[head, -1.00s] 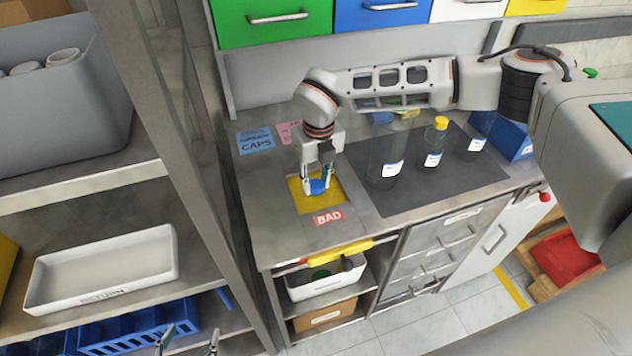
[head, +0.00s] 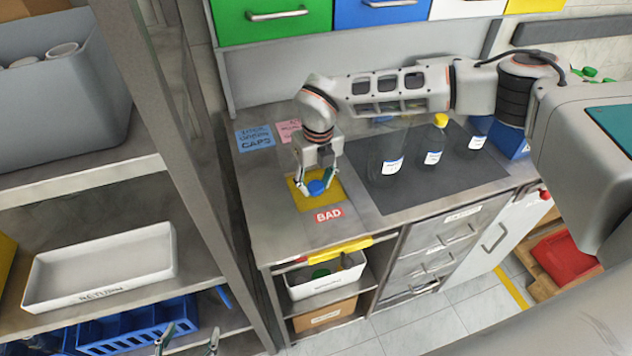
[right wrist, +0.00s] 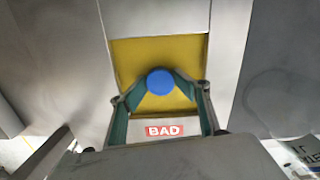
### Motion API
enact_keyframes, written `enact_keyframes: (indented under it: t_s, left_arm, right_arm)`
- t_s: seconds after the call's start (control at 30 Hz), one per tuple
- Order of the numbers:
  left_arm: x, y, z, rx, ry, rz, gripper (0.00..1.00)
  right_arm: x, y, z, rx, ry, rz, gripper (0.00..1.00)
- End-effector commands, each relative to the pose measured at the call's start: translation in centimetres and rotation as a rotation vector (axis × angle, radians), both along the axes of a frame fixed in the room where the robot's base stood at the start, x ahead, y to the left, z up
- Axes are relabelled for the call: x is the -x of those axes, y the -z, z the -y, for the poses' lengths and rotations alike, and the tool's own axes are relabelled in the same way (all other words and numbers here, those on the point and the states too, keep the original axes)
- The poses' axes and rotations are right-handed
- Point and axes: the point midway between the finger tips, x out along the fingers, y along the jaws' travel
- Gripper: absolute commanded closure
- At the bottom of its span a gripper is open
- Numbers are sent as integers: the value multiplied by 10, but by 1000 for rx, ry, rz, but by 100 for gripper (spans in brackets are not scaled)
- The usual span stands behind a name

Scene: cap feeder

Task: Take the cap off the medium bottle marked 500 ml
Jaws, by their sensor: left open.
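Three clear bottles stand on the dark mat (head: 400,199). The middle bottle (head: 433,144) wears a yellow cap (head: 440,120); its white label is too small to read. My left gripper (head: 188,340) is open and empty at the bottom edge, away from the bench.
My right arm passes above the bottles and hides the bench's back. A shelf rack (head: 180,140) stands at left. The bench's front left is clear.

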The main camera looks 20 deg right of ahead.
Motion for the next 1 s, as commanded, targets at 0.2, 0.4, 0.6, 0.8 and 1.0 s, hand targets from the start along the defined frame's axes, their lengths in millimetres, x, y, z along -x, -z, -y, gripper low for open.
enact_keyframes:
  t_s: [0.2,0.4,0.6,0.8,1.0]
  left_arm:
    - [-1,0,0,1,0,2,36]
    - [-1,1,0,0,0,0,36]
    - [1,2,0,-2,1,-5,36]
    - [2,-1,-3,-6,-3,-11,36]
    - [2,5,-1,-3,0,-6,36]
  right_arm:
    - [6,9,1,6,-3,-15,57]
    - [6,8,1,6,-3,-15,57]
    - [5,4,1,5,-2,-14,57]
    - [3,-20,1,2,-2,-7,57]
    - [6,-64,1,2,-1,-5,57]
